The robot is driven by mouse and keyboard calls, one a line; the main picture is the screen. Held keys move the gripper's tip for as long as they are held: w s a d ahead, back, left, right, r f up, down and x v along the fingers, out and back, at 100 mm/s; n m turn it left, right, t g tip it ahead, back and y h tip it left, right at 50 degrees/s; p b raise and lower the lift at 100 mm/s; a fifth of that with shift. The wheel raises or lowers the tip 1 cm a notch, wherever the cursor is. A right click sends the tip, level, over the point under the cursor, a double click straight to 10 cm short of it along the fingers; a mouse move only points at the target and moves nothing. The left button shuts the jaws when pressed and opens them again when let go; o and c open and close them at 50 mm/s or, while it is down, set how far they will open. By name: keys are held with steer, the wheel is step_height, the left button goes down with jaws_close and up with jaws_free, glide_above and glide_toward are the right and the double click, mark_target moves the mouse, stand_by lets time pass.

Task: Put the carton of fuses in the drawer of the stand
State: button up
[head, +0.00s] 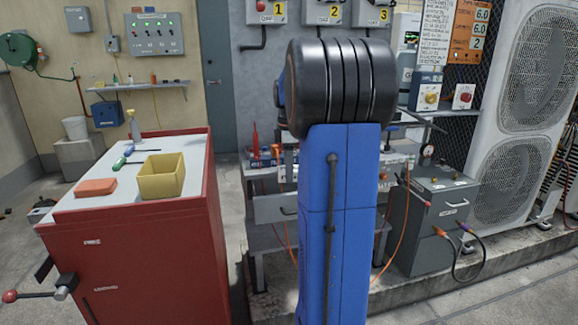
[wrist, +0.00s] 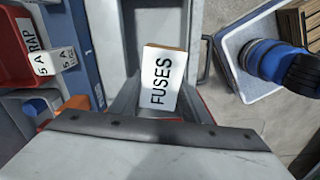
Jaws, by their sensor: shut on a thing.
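The carton of fuses (wrist: 160,82), white with black FUSES lettering and a tan edge, shows in the wrist view. My gripper (wrist: 161,104) is shut on it, with a grey finger on each side. Behind the carton in that view is the pale grey drawer (wrist: 168,18), which looks pulled out, its dark handle (wrist: 206,60) at the right end. In the head view the drawer front (head: 272,208) shows under the top of the stand (head: 256,172). My blue arm hides part of the stand, and the gripper and carton do not show there.
In the wrist view a red bin (wrist: 20,62) and small white 5 A cartons (wrist: 48,64) lie left of the drawer. In the head view a red cabinet (head: 140,255) carries a yellow box (head: 161,176) at left. A grey case (head: 436,225) stands right of the stand.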

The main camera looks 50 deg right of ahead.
mark_target(289, 194)
steer(key=shift+f, duration=4.85)
steer(key=o, duration=1.2)
steer(key=shift+c, duration=0.2)
step_height(289, 194, up, 17)
steer(key=shift+r, duration=0.15)
